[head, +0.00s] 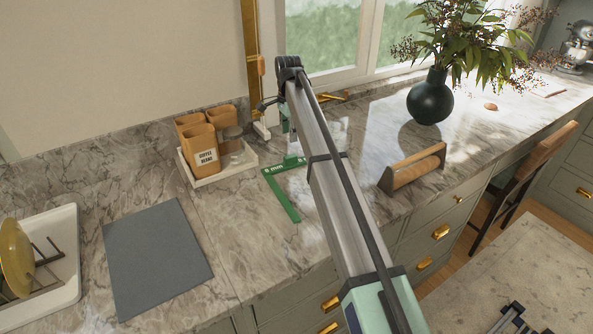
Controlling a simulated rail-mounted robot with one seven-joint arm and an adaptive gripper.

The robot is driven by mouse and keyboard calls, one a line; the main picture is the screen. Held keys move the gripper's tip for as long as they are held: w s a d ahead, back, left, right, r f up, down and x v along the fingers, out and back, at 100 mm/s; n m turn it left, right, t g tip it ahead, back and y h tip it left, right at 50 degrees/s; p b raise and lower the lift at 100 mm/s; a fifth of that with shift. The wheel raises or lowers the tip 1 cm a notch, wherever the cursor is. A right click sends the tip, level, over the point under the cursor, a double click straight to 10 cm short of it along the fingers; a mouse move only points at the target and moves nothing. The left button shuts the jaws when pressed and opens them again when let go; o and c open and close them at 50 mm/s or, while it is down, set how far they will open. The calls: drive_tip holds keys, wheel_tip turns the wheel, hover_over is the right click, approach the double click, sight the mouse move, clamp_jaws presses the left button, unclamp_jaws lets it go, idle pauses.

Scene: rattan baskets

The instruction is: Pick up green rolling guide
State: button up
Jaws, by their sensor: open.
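The green rolling guide (283,198) lies flat on the marble counter, near the middle of the head view. It has a long bar and a crosspiece with pale markings at its far end. My arm passes just to its right and may cover part of it.
A white tray (224,170) with tan canisters (203,150) stands left of the guide. A grey mat (157,256) and dish rack (62,276) lie farther left. A wooden holder with a roller (413,170) and a dark vase (431,98) stand to the right.

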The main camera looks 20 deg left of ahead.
drive_tip(key=p, duration=0.1)
hover_over(289, 156)
wheel_tip(289, 156, down, 5)
drive_tip(key=shift+w+d+f, duration=0.1)
drive_tip(key=shift+f, duration=0.1)
drive_tip(key=shift+f+p, duration=1.45)
drive_tip(key=shift+f, duration=1.2)
clamp_jaws()
